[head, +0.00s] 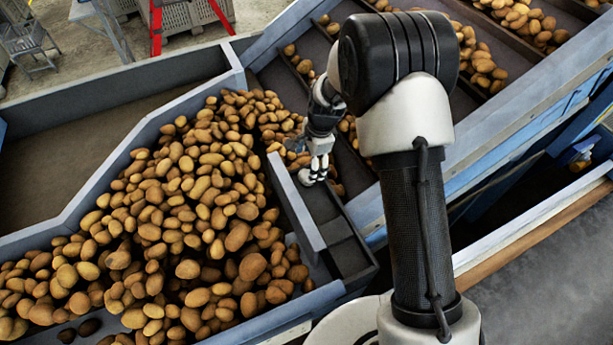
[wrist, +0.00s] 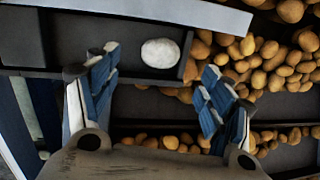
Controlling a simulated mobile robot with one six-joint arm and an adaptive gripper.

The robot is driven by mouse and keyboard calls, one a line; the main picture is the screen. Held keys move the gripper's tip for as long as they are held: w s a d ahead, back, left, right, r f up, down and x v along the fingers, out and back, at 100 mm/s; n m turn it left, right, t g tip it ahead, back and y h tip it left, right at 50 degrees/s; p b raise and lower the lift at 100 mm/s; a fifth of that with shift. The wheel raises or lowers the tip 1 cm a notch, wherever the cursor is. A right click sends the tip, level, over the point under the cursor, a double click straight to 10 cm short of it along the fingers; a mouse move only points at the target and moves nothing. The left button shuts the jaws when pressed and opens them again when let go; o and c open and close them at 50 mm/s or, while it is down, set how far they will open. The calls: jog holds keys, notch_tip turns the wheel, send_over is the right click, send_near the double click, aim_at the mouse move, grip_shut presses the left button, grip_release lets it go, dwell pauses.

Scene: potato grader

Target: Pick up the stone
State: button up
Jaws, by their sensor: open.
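The stone (wrist: 160,53) is a pale, whitish oval in the wrist view. It lies on the dark belt near the corner of a walled compartment, apart from the potatoes. My gripper (wrist: 162,72) is open, with one blue-padded finger on each side of the stone in the picture. No contact with the stone shows. In the head view my gripper (head: 314,172) reaches down over the dark conveyor beside the potato pile. I cannot tell the stone apart from the pale fingers there.
A large heap of potatoes (head: 190,215) fills the hopper on the left. A grey-blue divider wall (head: 297,208) stands between it and the conveyor. More potatoes (wrist: 285,60) lie on the belt to the right of the stone. A dark rail (wrist: 187,58) runs beside it.

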aim_at(307, 174)
jog(key=f, duration=0.5)
jog(key=w+f, duration=0.1)
jog(key=f, duration=0.1)
jog(key=shift+w+a+f, duration=0.1)
jog(key=shift+a+f, duration=0.15)
jog(key=shift+a, duration=0.15)
jog(key=c, duration=1.2)
